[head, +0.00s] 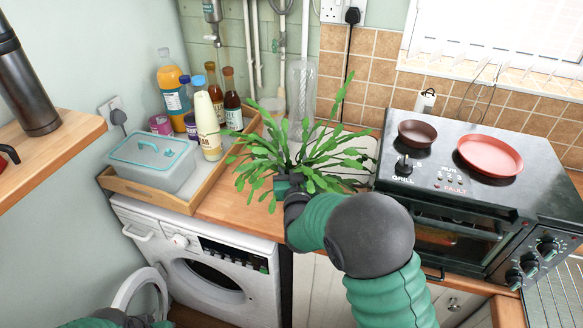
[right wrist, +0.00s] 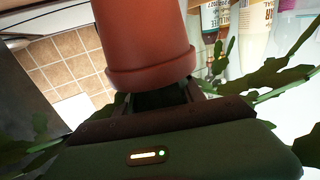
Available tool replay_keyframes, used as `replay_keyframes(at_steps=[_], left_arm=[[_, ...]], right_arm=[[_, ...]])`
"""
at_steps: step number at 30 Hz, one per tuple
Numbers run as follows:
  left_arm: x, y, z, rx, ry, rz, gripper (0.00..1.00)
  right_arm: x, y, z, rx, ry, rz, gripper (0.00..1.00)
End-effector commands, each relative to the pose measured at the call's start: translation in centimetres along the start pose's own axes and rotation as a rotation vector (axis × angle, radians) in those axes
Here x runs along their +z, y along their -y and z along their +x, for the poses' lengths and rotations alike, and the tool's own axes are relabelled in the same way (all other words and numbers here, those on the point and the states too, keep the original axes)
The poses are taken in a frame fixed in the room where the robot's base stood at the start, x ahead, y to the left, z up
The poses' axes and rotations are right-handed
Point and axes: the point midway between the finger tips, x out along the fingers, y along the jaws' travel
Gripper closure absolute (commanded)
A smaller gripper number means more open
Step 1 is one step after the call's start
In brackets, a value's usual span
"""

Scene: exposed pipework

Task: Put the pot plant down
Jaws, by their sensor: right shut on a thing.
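The pot plant (head: 298,150) has long, spiky green leaves that spread over the worktop in the head view. Its terracotta pot (right wrist: 145,40) shows in the right wrist view and is hidden by leaves and my gripper in the head view. My right gripper (head: 288,184) is shut on the pot by its rim; its jaws also show in the right wrist view (right wrist: 160,100). I cannot tell whether the pot touches the worktop. A little of my left arm shows at the bottom left of the head view, and its jaws cannot be made out.
The wooden worktop (head: 232,211) shows bare in front of the plant. A wooden tray (head: 181,204) with a lidded box (head: 150,160) and several bottles stands left. A black cooker (head: 470,150) stands close on the right. A washing machine (head: 205,262) with its door open is below.

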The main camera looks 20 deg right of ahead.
Motion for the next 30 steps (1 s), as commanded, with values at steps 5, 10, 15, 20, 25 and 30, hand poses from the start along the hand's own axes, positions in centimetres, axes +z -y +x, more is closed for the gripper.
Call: replay_keyframes(at_steps=[5,10,15,20,25,30], left_arm=[[0.0,0.0,0.1,0.000,0.000,0.001,0.64],[0.0,0.0,0.1,0.000,0.000,0.001,0.64],[0.1,0.0,0.5,0.000,0.000,0.000,0.64],[0.1,0.0,0.4,0.000,0.000,0.000,0.64],[0.1,0.0,0.4,0.000,0.000,0.001,0.64],[0.0,0.0,-0.1,0.000,0.000,0.001,0.64]], right_arm=[[2.9,0.3,-0.2,-0.002,0.006,-0.004,1.00],[2.9,0.5,-0.3,-0.003,0.005,-0.003,1.00],[3.4,0.4,-0.3,-0.003,0.008,-0.003,0.52],[3.2,0.3,-0.3,-0.002,0.008,-0.003,0.32],[3.2,0.3,-0.3,-0.002,0.008,-0.003,0.32],[2.7,0.3,-0.3,-0.002,0.008,-0.003,0.32]])
